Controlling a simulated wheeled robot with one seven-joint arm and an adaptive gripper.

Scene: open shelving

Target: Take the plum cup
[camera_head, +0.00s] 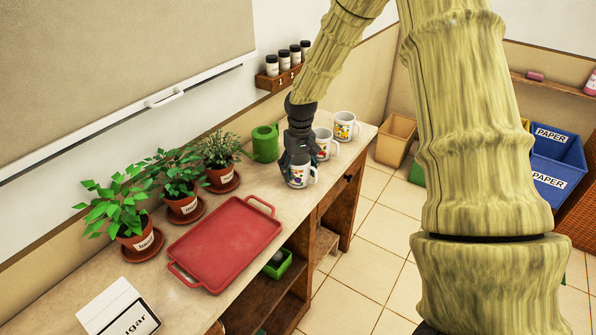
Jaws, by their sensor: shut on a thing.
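Three white mugs with coloured pictures stand in a row at the far end of the counter. The nearest mug (298,176) has a purple picture, which fits the plum cup. My gripper (297,160) reaches down from above and is shut on this mug. The mug is upright, and I cannot tell whether it is lifted off the counter. The middle mug (323,144) stands just behind it, partly hidden by my gripper. The far mug (345,127) has a yellow and green picture and stands clear.
A red tray (225,243) lies on the counter (262,190). A green watering can (265,143) and potted plants (182,200) line the wall side. A spice rack (279,79) hangs above. A sugar box (120,310) is at the near end. Bins (396,139) stand beyond.

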